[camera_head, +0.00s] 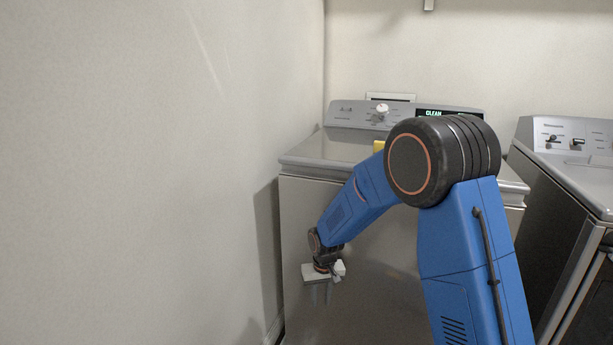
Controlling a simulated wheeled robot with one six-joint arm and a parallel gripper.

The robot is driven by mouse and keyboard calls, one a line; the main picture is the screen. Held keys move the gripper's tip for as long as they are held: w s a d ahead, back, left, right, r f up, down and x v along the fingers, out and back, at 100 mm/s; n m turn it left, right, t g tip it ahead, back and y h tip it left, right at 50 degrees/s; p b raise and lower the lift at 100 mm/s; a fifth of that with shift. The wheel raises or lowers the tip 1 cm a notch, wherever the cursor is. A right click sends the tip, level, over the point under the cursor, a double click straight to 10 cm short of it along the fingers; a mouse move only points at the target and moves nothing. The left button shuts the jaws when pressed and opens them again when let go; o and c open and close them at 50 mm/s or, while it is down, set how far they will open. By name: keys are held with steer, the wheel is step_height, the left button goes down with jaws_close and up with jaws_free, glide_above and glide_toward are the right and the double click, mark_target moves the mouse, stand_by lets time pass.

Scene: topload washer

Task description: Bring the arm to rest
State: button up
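My arm, blue with a dark round elbow joint, rises from the bottom right and bends down to the left. My gripper (322,291) hangs in front of the topload washer's front panel (375,295), pointing down. Its fingers are small and dim against the panel, so I cannot tell whether they are open or shut. I see no object held in it. The washer's lid (318,150) looks closed, though my arm hides part of the top.
The washer's control panel (350,113) has a light knob (382,111) and a display reading CLEAN (433,113). A second machine (575,165) stands at the right. A bare wall (150,170) is on the left. Something yellow (378,146) shows behind my arm.

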steer(key=s+d+r+m+t, duration=0.1)
steer(key=s+d+r, duration=0.7)
steer(key=r, duration=0.3)
steer(key=s+d+r+t, duration=0.1)
steer(key=s+d+r, duration=0.6)
steer(key=r, duration=0.4)
steer(key=s+d+r, duration=0.1)
steer(key=s+d, duration=0.2)
steer(key=s, duration=0.4)
steer(key=s+d+r+m+t, duration=0.1)
steer(key=s+d+r, duration=0.1)
steer(key=s, duration=0.6)
steer(key=s+d+r, duration=0.1)
steer(key=s+d, duration=0.3)
steer(key=s, duration=0.4)
steer(key=shift+d+r+t, duration=0.15)
steer(key=shift+r+t, duration=0.05)
steer(key=shift+t, duration=0.2)
